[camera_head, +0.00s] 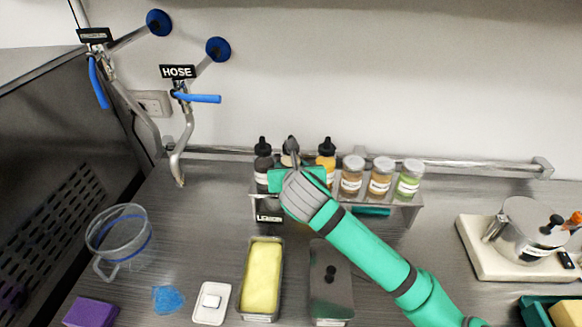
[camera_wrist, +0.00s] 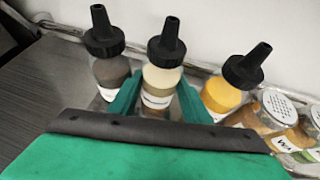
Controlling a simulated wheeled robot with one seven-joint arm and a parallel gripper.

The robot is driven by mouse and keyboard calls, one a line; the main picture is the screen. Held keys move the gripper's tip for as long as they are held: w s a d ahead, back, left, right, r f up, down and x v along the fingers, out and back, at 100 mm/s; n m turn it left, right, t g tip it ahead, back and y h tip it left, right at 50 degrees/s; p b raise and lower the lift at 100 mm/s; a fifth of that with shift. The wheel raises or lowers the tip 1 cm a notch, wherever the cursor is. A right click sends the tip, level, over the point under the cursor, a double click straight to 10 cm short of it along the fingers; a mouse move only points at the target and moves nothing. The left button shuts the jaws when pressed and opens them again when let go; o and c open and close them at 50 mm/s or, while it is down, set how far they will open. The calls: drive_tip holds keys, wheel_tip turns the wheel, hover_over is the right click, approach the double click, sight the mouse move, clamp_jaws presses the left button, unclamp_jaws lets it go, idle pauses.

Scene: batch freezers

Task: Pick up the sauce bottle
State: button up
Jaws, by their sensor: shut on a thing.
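Sauce bottles with black nozzle caps stand at the left of a rack by the back wall. The middle sauce bottle (camera_wrist: 160,82), cream-coloured with a white label, stands upright between the fingers of my gripper (camera_wrist: 157,98). The gripper is shut on its body. In the head view my gripper (camera_head: 294,180) covers this bottle's lower part, and its cap (camera_head: 291,145) shows above. I cannot tell whether its base touches the rack. A dark sauce bottle (camera_wrist: 108,70) is on its left and a yellow sauce bottle (camera_wrist: 222,92) on its right, both close to the fingers.
Several shaker jars (camera_head: 381,178) fill the rack's right side. A yellow-filled metal tub (camera_head: 261,280) and a lidded metal tub (camera_head: 330,285) stand in front. A clear pitcher (camera_head: 120,235) is at left. A pot (camera_head: 528,225) on a pale board is at right.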

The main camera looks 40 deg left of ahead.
drive_tip(key=shift+r, duration=0.15)
drive_tip(key=shift+r, duration=0.6)
drive_tip(key=w+r+v, duration=0.2)
drive_tip(key=r+v, duration=0.1)
drive_tip(key=v, duration=1.4)
drive_tip(key=shift+s+r, duration=0.2)
drive_tip(key=shift+s, duration=0.1)
drive_tip(key=shift+d, duration=0.1)
drive_tip(key=shift+o, duration=0.8)
drive_tip(key=shift+c, duration=0.9)
wheel_tip(320, 180, up, 8)
